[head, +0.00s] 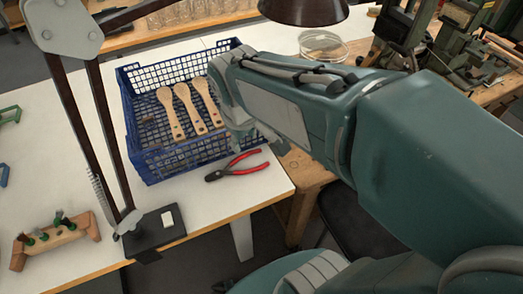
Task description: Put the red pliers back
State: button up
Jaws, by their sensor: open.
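The red pliers (240,167) lie on the white table (275,181) near its front right corner, in front of the blue crate (154,162). Their dark jaws point left and their red handles spread to the right. My gripper (246,140) is above and just behind the pliers, over the crate's right side. It is open. My own arm comes in from the right and partly hides the gripper, so its fingertips are hard to make out. I cannot tell whether anything touches the pliers.
The crate holds several wooden brush bodies (187,106). A lamp with a black base (157,232) stands at the front left. A wooden rack (55,242) with tools is left of it. A glass dish (323,46) and green machines (465,45) are behind.

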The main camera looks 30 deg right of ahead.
jog(key=s+r+m+t+y, duration=0.1)
jog(key=s+r+m+t, duration=0.2)
jog(key=s+m, duration=0.2)
jog(key=s, duration=0.3)
jog(key=shift+s+d, duration=0.2)
jog(key=shift+s, duration=0.1)
dwell(0.9)
jog(key=shift+o, duration=0.4)
jog(key=n+g, duration=0.6)
jog(key=n, duration=0.8)
send_over(239, 171)
notch_tip(239, 171, down, 19)
notch_tip(239, 171, down, 11)
jog(key=shift+d+f, duration=0.1)
jog(key=shift+f, duration=0.1)
grip_shut()
